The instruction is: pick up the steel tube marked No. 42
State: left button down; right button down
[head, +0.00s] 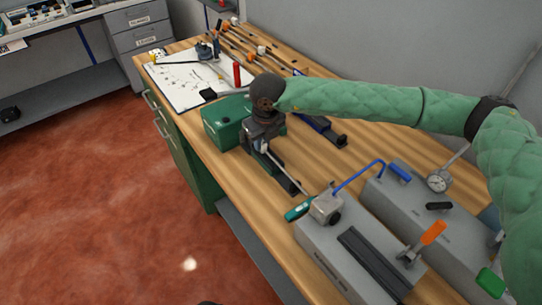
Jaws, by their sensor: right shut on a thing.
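My right gripper (262,147) is low over the wooden bench, beside a green box, with its arm coming in from the right. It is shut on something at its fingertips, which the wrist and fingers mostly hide. A slim grey tube (288,175) runs from the fingertips down toward a grey clamp block (326,207). I cannot tell whether its far end touches the block. No number can be read on it, so I cannot confirm that it is No. 42. My left gripper is not in view.
The green box (222,122) stands left of the gripper. Grey fixtures with an orange-handled clamp (433,233), a blue bent rod (357,174) and a dial gauge (439,180) fill the near right. A white sheet (190,85) with small parts lies at the far end.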

jog(key=shift+r, duration=0.2)
jog(key=shift+r, duration=3.3)
